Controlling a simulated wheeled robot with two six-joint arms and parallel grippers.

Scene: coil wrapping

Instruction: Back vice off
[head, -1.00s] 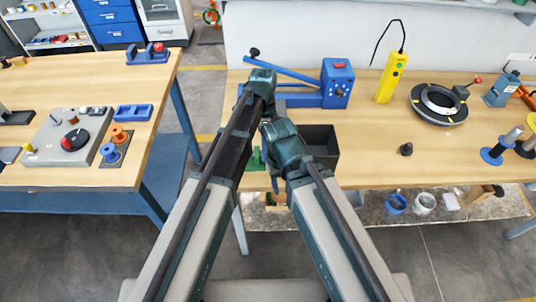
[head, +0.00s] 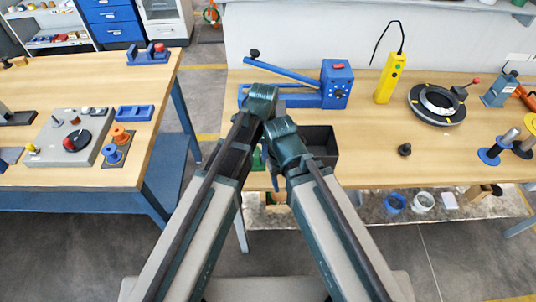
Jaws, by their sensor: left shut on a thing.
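A small green vice (head: 257,160) sits at the front edge of the right bench, mostly hidden behind my arms. My left gripper (head: 272,165) is low between my two arm links, close to the vice at the bench edge. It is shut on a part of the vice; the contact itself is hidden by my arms. My right gripper is not visible behind its own arm links.
A dark open bin (head: 322,142) stands just right of the vice. Behind it is a blue lever tool (head: 335,84). A yellow handheld device (head: 391,78) and a black ring fixture (head: 437,104) stand farther right. The bench's front middle is mostly clear.

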